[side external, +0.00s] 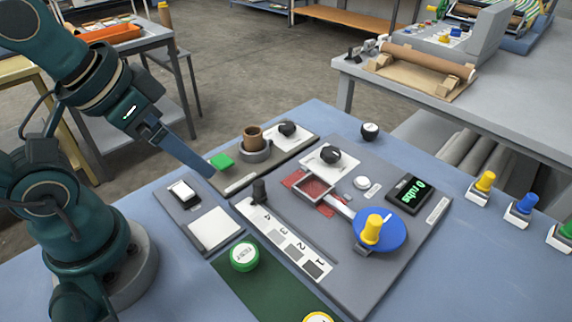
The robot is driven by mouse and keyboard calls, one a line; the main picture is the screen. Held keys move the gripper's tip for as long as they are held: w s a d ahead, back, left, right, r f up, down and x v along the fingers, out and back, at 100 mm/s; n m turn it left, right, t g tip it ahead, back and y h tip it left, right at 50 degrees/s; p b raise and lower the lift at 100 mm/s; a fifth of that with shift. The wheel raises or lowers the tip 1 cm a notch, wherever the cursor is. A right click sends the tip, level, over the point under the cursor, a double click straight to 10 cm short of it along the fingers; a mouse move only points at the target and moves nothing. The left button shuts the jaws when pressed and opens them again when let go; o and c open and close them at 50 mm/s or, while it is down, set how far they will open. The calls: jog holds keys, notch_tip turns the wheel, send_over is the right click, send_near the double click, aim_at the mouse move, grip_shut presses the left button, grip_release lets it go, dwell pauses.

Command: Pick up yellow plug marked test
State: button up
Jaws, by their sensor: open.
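A yellow round piece with a pale top (318,318) is cut off by the bottom edge of the side external view, at the end of the dark green strip (262,292); I cannot read its marking. A green round piece with a pale top (244,256) carries lettering that looks like TEST and sits at the strip's upper end. A yellow knob-like plug (371,229) stands upright on a blue disc, and another yellow plug (485,182) stands at the right; no marking shows on either. My gripper (208,172) is open and empty, its tip close to a green block (221,161).
A grey panel holds a numbered strip (289,243), a black knob (330,154) and a display (408,193). A brown cup (252,138) stands behind. A blue plug (526,203) and a green plug (566,230) stand at the right. The blue tabletop front right is clear.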

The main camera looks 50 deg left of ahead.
dwell(0.3)
jog(key=w+d+r+n+g+h, duration=0.1)
jog(key=w+d+r+n+g, duration=0.15)
jog(key=w+d, duration=0.65)
jog(key=s+d+f+m+g, duration=0.1)
jog(key=s+d+f, duration=0.1)
jog(key=d+f, duration=0.2)
jog(key=s+d+f+m+g, duration=0.1)
jog(key=s+d+f, duration=0.2)
jog(key=d, duration=0.3)
jog(key=s+d+f+m+g+y, duration=0.1)
jog(key=s+d+f, duration=0.2)
jog(key=d+f, duration=0.1)
jog(key=shift+d+f, duration=0.3)
jog(key=shift+d, duration=0.45)
jog(key=shift+f, duration=2.4)
